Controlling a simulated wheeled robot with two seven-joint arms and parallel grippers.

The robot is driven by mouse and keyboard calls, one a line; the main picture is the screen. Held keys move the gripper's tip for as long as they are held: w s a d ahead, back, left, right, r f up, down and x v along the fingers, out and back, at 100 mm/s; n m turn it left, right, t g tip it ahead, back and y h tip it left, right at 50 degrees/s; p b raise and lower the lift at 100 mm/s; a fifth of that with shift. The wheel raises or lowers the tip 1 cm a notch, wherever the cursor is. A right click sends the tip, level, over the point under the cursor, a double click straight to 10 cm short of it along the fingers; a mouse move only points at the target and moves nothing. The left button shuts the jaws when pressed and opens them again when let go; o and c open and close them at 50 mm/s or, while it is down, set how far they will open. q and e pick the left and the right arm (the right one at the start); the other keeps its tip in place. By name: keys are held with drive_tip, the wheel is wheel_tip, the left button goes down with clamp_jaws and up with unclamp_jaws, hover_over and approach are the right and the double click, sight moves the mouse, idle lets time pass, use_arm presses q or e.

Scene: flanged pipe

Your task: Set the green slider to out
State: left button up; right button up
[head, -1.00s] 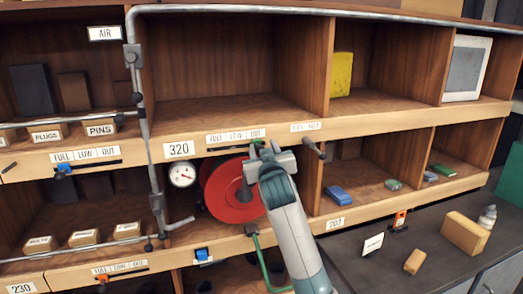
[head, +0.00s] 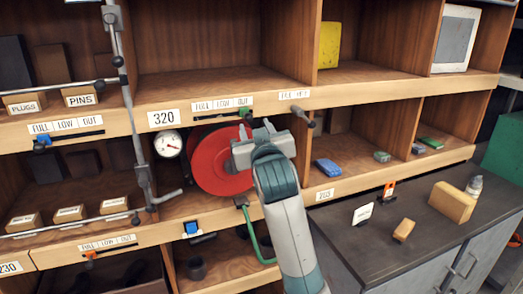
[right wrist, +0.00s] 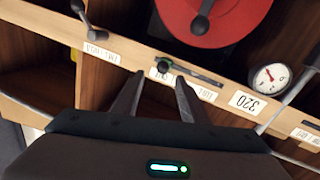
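The green slider (head: 245,113) is at the right end of its slot, below the OUT end of the FULL/LOW/OUT label (head: 222,104) on the shelf edge by the 320 tag. The right wrist view is upside down; there the green slider (right wrist: 164,67) is at the left end of the slot. My right gripper (head: 257,136) is just below and in front of the slider in the head view. In the right wrist view its fingers (right wrist: 160,76) are apart, with the slider just beyond and between the tips; no contact is visible. My left gripper is not in view.
A red disc (head: 214,162) and a gauge (head: 168,144) sit below the slot. A grey lever (head: 304,119) sticks out to the right of the slider. A vertical pipe (head: 122,75) stands left. A dark counter (head: 345,235) lies right.

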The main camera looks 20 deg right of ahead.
drive_tip(key=s+a+b, duration=0.1)
drive_tip(key=s+b, duration=0.1)
drive_tip(key=s, duration=0.6)
